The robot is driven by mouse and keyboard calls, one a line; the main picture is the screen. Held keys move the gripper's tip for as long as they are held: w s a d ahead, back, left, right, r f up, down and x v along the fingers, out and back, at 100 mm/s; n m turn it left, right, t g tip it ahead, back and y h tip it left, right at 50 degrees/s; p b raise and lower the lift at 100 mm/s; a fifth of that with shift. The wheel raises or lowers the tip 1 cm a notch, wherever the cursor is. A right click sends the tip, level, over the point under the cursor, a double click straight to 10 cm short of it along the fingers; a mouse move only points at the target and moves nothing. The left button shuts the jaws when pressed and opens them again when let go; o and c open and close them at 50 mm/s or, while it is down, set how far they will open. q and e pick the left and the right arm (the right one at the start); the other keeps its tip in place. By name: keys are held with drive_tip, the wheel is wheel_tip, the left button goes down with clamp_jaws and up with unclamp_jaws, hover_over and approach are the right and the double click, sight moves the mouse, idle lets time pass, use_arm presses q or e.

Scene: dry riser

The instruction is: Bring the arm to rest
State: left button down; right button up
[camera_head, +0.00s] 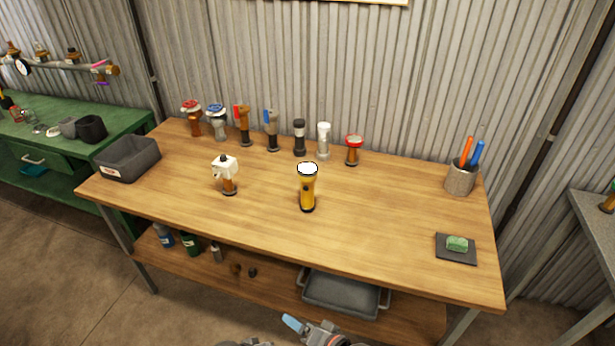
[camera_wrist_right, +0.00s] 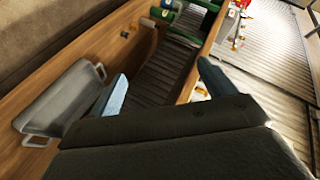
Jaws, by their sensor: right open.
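My right gripper (camera_head: 312,328) is at the bottom edge of the head view, in front of the workbench and clear of its top. In the right wrist view its two blue fingers (camera_wrist_right: 162,75) stand wide apart with nothing between them. The wooden workbench (camera_head: 390,225) fills the middle of the head view. My left gripper cannot be made out; only a small grey part of me shows at the bottom edge.
A yellow flashlight (camera_head: 307,190) and a white-topped fitting (camera_head: 226,175) stand on the bench before a row of several valves. A grey bin (camera_head: 128,158), a pen cup (camera_head: 460,178) and a dark pad (camera_head: 456,250) flank them. A grey tray (camera_head: 340,292) sits on the lower shelf.

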use_arm(q)
drive_tip(key=s+a+f+m+g+y, duration=0.3)
drive_tip(key=s+f, duration=0.5)
drive_tip(key=s, duration=0.4)
drive_tip(key=shift+s+a+m, duration=0.3)
drive_tip(key=shift+a+m, duration=0.3)
drive_tip(key=shift+a, duration=0.35)
use_arm(e)
drive_tip(key=s+d+f+n+g+h, duration=0.4)
drive_tip(key=s+d+f+g+h, duration=0.4)
drive_tip(key=s+d+f, duration=0.8)
drive_tip(key=shift+s+d+f+n+h, duration=0.2)
drive_tip(key=shift+d+f+n+h, duration=0.25)
drive_tip(key=shift+f, duration=0.45)
use_arm(q)
drive_tip(key=shift+w+f, duration=0.1)
